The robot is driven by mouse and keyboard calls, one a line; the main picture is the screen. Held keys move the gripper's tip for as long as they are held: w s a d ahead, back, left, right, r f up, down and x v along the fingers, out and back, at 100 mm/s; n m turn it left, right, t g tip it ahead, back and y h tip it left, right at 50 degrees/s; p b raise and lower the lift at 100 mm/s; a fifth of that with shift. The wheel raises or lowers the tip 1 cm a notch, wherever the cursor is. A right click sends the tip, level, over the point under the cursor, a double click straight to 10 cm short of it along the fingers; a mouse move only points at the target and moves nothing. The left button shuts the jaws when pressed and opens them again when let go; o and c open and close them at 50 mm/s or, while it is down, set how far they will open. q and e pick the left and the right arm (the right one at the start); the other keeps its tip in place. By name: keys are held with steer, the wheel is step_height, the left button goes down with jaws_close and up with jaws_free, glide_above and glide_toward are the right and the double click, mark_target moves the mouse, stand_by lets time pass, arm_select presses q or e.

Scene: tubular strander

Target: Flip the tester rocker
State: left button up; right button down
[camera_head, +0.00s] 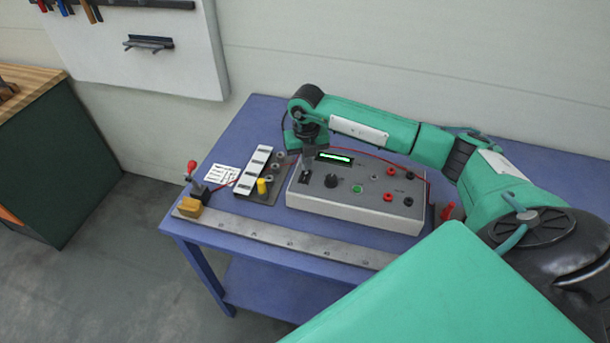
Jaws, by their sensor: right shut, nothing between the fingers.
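The tester (350,208) is a grey box on the blue table with a lit green display, a black knob, a green button and red and black sockets. A small dark part at the left of its top panel appears to be the rocker (305,177). My right gripper (307,165) points down over that left end, shut and empty, with its fingertips close to the rocker. I cannot tell whether they touch, or which way the rocker is tipped. My left gripper is not in view.
Left of the tester lies a small board (254,171) with a yellow part. A metal rail (285,242) with a red-knobbed clamp (191,168) runs along the table's (240,135) front edge. Red leads curve behind the tester. A wooden-topped cabinet (35,85) stands at the left.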

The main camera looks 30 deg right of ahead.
steer(key=shift+f+b, duration=0.65)
steer(key=shift+f, duration=0.3)
steer(key=shift+r, duration=0.1)
steer(key=shift+r+p, duration=0.45)
steer(key=shift+r, duration=0.1)
steer(key=shift+r+p, duration=1.45)
steer(key=shift+r, duration=1.45)
